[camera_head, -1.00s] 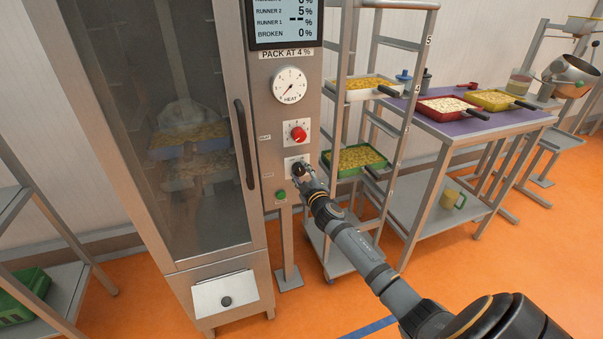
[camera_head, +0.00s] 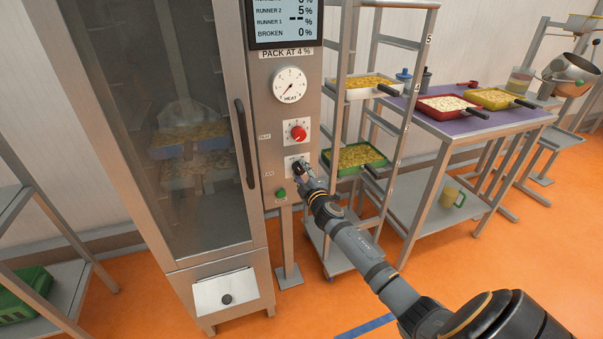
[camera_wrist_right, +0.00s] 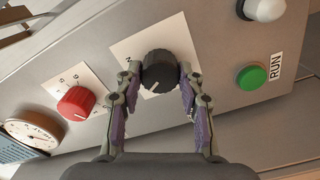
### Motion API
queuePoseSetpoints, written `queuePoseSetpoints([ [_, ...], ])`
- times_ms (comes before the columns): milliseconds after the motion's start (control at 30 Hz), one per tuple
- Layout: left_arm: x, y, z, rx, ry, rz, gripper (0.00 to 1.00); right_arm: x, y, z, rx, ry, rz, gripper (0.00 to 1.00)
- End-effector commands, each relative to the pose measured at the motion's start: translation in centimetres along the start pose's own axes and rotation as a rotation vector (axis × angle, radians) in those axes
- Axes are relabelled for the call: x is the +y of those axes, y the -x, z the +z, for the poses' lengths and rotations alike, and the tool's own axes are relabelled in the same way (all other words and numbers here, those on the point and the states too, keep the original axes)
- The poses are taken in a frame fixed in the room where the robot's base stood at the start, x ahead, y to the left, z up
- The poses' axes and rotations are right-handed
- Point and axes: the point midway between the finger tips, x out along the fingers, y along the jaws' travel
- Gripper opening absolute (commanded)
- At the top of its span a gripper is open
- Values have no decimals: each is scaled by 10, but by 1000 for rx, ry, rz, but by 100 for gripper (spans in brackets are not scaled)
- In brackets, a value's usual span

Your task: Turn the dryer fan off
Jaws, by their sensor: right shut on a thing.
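The black fan knob (camera_wrist_right: 160,72) sits on a white plate on the dryer's control panel. My right gripper (camera_wrist_right: 159,80) is shut on the knob, with one finger on each side of it in the right wrist view. My left gripper is not in view.
Above the fan knob is a red heat knob (camera_head: 299,133), below a heat dial (camera_head: 290,85). A green RUN button (camera_wrist_right: 252,77) is close by. A rack with trays (camera_head: 400,130) stands right of the panel, and a purple-topped table (camera_head: 455,125) is beyond it.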

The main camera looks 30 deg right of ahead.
Motion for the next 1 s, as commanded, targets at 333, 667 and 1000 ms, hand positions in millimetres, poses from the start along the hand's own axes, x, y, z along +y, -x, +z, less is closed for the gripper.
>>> queuePoseSetpoints([
  [333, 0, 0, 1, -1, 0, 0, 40, 0, 0, 0, 0, 0, -1, 62],
  [667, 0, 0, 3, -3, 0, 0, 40, -1, 14, 1, 1, 3, -2, 62],
  [1000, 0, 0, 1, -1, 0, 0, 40, -2, 93, 1, 1, 6, -4, 62],
])
